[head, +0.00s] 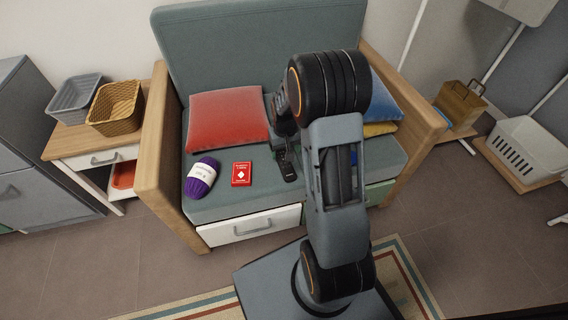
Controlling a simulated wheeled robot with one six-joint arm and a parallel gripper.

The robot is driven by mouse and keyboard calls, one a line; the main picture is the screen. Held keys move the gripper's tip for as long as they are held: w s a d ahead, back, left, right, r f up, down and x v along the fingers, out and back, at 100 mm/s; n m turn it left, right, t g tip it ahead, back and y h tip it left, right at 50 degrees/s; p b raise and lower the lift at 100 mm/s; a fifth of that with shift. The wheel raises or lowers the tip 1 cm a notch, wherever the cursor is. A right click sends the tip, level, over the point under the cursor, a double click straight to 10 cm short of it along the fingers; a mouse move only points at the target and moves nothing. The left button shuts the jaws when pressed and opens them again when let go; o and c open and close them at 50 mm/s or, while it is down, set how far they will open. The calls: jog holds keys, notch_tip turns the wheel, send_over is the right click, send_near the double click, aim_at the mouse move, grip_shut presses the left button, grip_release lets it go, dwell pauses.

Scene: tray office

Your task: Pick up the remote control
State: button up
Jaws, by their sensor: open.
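The remote control (289,172) is a small dark, narrow object on the green-grey sofa seat, right of the red card box. My gripper (281,151) is open and low over the seat, at the far end of the remote in the head view. The gripper is small and dark here and partly hidden by my own arm. I cannot tell whether its fingers touch the remote or stand around it.
On the seat (222,211) lie a red card box (241,174), a purple yarn ball (201,178) and a red cushion (227,118). A blue cushion (384,99) is partly behind my arm. The sofa's wooden armrest (156,150) bounds the seat on the left.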

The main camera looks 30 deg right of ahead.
aim_at(284, 160)
jog(key=shift+a+f+b, duration=0.15)
jog(key=shift+f+b, duration=1.4)
jog(key=shift+f, duration=1.15)
jog(key=shift+r, duration=0.1)
jog(key=c, duration=1)
